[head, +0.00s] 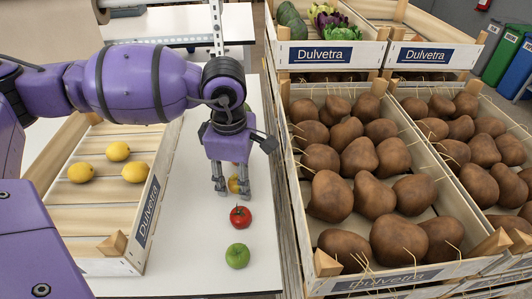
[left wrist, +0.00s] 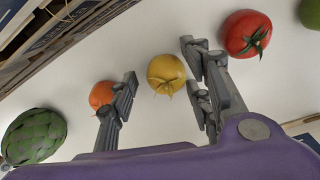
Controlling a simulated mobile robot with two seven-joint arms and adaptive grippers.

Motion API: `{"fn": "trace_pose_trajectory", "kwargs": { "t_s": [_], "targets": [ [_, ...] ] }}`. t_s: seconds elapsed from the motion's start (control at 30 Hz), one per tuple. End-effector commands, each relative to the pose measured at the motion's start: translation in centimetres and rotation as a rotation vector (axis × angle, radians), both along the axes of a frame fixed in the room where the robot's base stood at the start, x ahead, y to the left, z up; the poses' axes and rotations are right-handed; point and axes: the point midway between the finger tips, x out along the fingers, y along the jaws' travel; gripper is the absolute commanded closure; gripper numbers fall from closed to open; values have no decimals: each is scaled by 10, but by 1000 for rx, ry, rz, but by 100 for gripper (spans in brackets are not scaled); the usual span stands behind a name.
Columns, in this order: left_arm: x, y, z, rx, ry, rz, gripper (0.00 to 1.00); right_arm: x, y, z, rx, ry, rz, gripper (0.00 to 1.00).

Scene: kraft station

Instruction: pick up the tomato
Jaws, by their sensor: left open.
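The red tomato (head: 240,216) lies on the white table in the head view, in front of my left gripper and just behind a green apple-like fruit. It also shows at the upper right of the left wrist view (left wrist: 246,34), outside my jaws. My left gripper (head: 232,187) points down over the table, open, with its fingers on either side of a yellow fruit (left wrist: 166,74). Part of that yellow fruit (head: 233,184) shows by the fingers in the head view. I cannot tell whether the fingers touch it. My right gripper is not in view.
A green fruit (head: 237,256) lies near the table's front. An orange fruit (left wrist: 102,95) and a green artichoke-like vegetable (left wrist: 34,136) lie along the same row. A crate with lemons (head: 147,222) is left; potato crates (head: 290,180) are right.

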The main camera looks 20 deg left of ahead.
Motion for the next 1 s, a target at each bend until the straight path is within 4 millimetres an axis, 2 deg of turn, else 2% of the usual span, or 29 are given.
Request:
{"fn": "trace_pose_trajectory", "kwargs": {
  "t_s": [0.23, 0.53, 0.83, 1.0],
  "targets": [
    [-1, 0, -4, 0, 3, 1, 55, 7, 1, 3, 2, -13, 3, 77],
    [-1, 0, -3, -1, 3, 1, 94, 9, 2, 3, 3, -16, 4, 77],
    [0, 0, -2, 0, 2, 0, 95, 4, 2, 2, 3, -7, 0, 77],
    [0, 0, 10, 0, 1, 0, 95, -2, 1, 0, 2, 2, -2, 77]
  ]
}}
